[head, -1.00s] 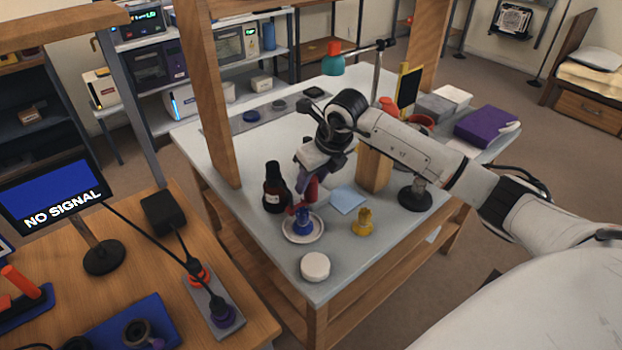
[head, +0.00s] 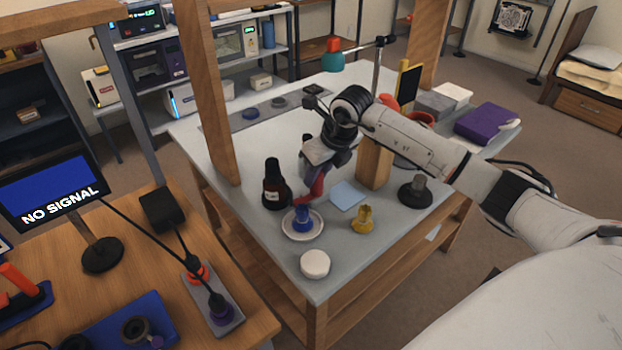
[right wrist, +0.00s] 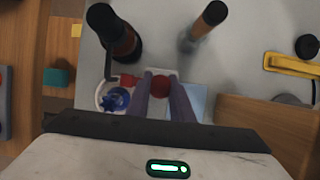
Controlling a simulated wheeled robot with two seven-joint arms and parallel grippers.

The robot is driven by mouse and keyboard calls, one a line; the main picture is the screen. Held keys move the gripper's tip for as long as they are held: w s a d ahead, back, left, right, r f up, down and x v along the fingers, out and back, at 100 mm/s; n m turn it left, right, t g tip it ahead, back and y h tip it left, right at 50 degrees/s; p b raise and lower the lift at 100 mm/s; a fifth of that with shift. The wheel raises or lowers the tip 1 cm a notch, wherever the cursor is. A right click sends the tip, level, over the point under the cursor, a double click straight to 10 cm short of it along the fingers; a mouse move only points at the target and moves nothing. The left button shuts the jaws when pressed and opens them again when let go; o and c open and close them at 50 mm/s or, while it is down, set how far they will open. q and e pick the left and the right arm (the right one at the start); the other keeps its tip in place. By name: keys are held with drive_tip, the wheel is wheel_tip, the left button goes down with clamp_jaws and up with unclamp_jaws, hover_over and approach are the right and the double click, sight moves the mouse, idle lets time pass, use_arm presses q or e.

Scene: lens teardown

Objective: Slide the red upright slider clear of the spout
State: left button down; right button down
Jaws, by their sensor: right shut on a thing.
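The red slider (head: 315,189) is in my right gripper (head: 317,172), just behind and right of the blue spout piece (head: 302,218) in the head view. The blue piece stands on a white saucer (head: 288,232). In the right wrist view the slider's round red top (right wrist: 160,86) sits between the two grey-purple fingers, which are shut on it. A thin red arm (right wrist: 128,81) reaches left above the saucer, near the blue piece (right wrist: 116,100). I cannot tell whether the arm still touches or overlaps the spout. My left gripper is not in view.
A dark bottle (head: 274,185) stands close left of the gripper. A light blue sheet (head: 348,196), a yellow piece (head: 363,218), a wooden block (head: 375,165) and a black-based stand (head: 415,193) are to the right. A white round lid (head: 315,264) lies in front.

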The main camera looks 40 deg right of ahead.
drive_tip(key=shift+d, duration=0.75)
drive_tip(key=c, duration=1.6)
unclamp_jaws()
drive_tip(key=shift+o, duration=0.2)
drive_tip(key=shift+r, duration=0.1)
drive_tip(key=v, duration=1)
drive_tip(key=shift+b, duration=0.45)
drive_tip(key=shift+s, duration=0.1)
